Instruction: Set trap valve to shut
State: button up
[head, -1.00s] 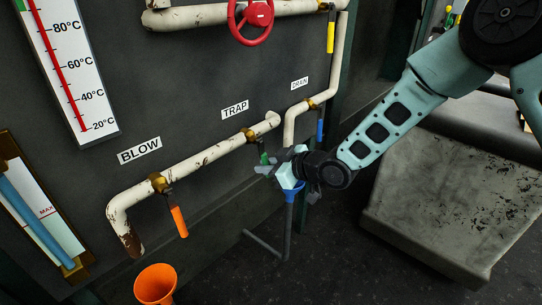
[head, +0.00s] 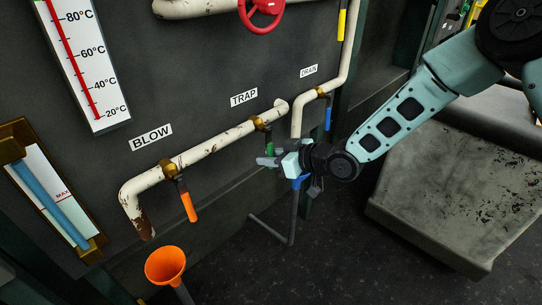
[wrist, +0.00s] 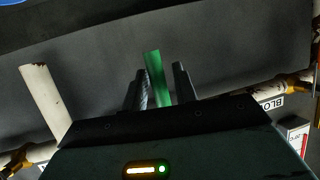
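The trap valve (head: 259,123) is a brass fitting on the rusty white pipe, under the TRAP label (head: 244,98). Its green handle (head: 269,148) hangs down from it, its lower end partly hidden at my gripper. My gripper (head: 265,161) is at the lower part of this handle. In the wrist view the green handle (wrist: 154,78) stands between my two dark fingers (wrist: 161,84). It is close to the left finger, and a gap shows to the right finger. Whether the left finger touches it I cannot tell.
The blow valve's orange handle (head: 187,203) hangs down at the left, above an orange funnel (head: 165,264). The drain valve's blue handle (head: 328,118) hangs behind my wrist. A blue funnel (head: 299,182) is just below my gripper. A grey block (head: 440,195) stands right.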

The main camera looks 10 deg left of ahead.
jog(key=shift+o, duration=0.3)
jog(key=p+v, duration=0.1)
jog(key=v, duration=1.6)
jog(key=shift+d+r, duration=0.1)
jog(key=shift+d, duration=0.05)
jog(key=s+d+r+m+g+h, duration=0.25)
jog(key=s+h, duration=0.35)
jog(key=s, duration=0.7)
jog(key=s+d+r+m+g+h, duration=0.2)
jog(key=s+d+r+g+h, duration=0.3)
jog(key=s, duration=0.8)
notch_tip(320, 180, up, 12)
jog(key=a+t+p, duration=0.1)
jog(key=p, duration=1.2)
jog(key=shift+f+h, duration=0.2)
jog(key=shift+h, duration=0.1)
jog(key=shift+t, duration=0.25)
